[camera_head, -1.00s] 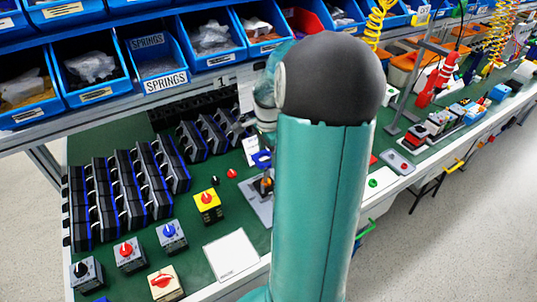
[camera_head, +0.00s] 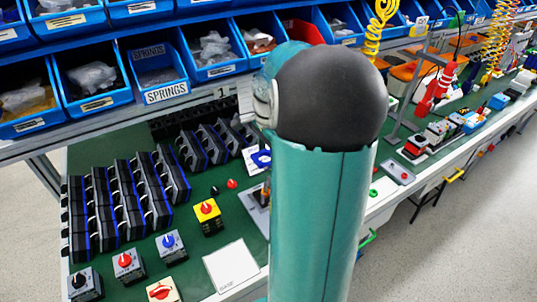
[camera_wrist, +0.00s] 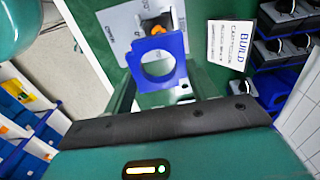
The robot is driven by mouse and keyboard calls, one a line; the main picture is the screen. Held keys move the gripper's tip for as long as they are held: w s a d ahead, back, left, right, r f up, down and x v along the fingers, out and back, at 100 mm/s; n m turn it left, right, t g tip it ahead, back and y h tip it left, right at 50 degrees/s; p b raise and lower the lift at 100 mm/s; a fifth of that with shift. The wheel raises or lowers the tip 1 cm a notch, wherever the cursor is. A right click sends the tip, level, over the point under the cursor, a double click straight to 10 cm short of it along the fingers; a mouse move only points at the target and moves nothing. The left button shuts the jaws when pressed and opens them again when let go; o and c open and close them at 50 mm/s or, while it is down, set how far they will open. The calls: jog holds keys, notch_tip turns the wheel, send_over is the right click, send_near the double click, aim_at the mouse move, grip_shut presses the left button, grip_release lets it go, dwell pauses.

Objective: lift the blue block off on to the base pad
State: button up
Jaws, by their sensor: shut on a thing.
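The blue block (camera_wrist: 158,62) is a flat square piece with a large round hole. In the wrist view it sits at my gripper (camera_wrist: 163,88), which is shut on it; the exact contact is partly hidden. The base pad (camera_head: 231,266) is a bare white square at the bench's front edge.
A yellow box with a red knob (camera_head: 208,217) stands behind the pad. Grey switch boxes (camera_head: 170,246) stand to its left, with rows of black holders (camera_head: 110,205) behind. A white BUILD card (camera_wrist: 230,45) is beside the block. Blue bins line the shelf (camera_head: 90,85).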

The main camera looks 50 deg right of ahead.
jog(key=shift+r, duration=1.5)
